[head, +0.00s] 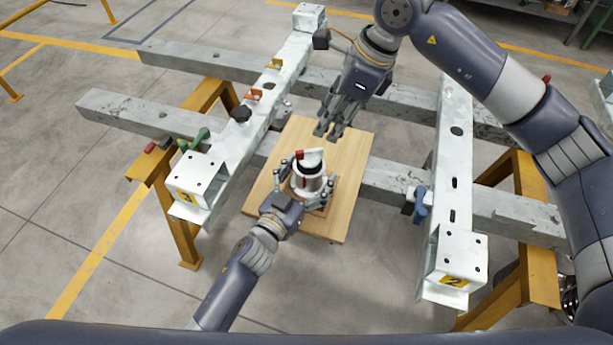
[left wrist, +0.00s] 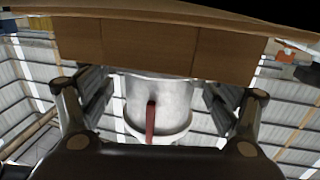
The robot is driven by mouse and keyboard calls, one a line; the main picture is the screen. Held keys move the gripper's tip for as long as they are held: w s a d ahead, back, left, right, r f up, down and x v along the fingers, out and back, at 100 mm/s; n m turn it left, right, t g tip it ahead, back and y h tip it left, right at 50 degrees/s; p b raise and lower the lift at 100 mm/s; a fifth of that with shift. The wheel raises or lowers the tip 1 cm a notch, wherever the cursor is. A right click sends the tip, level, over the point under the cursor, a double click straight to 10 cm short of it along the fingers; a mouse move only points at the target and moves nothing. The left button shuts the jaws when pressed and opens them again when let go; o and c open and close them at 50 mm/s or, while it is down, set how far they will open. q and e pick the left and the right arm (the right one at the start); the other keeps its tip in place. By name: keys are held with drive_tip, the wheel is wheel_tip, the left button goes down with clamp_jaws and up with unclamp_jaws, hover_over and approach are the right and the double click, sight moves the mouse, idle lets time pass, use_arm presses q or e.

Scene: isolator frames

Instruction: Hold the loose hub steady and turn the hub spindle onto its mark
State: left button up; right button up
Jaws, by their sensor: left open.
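The hub (head: 307,183) is a pale cylinder with a dark ring near its top, upright on a wooden board (head: 352,150). On top sits the spindle's white head (head: 314,157) with a red part beside it. In the left wrist view the pale hub (left wrist: 172,103) shows a vertical red stripe (left wrist: 150,122). My left gripper (head: 304,184) is open, with one finger on each side of the hub; I cannot tell whether either touches. My right gripper (head: 328,133) points down behind and above the spindle, apart from it. Its finger gap is unclear.
Two pale beams (head: 230,140) (head: 453,175) flank the board, resting on grey crossbars (head: 210,62) and yellow stands (head: 180,215). A blue clamp (head: 420,207) is on the right beam.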

sight(310, 150)
use_arm(q)
clamp_jaws()
use_arm(e)
drive_tip(key=o, duration=0.9)
drive_tip(key=shift+a, duration=0.1)
drive_tip(key=a+r+m+h, duration=0.3)
drive_tip(key=a+m+h, duration=0.1)
drive_tip(key=m, duration=1)
drive_tip(key=shift+g, duration=0.3)
drive_tip(key=f, duration=1.2)
drive_tip(key=shift+w, duration=0.4)
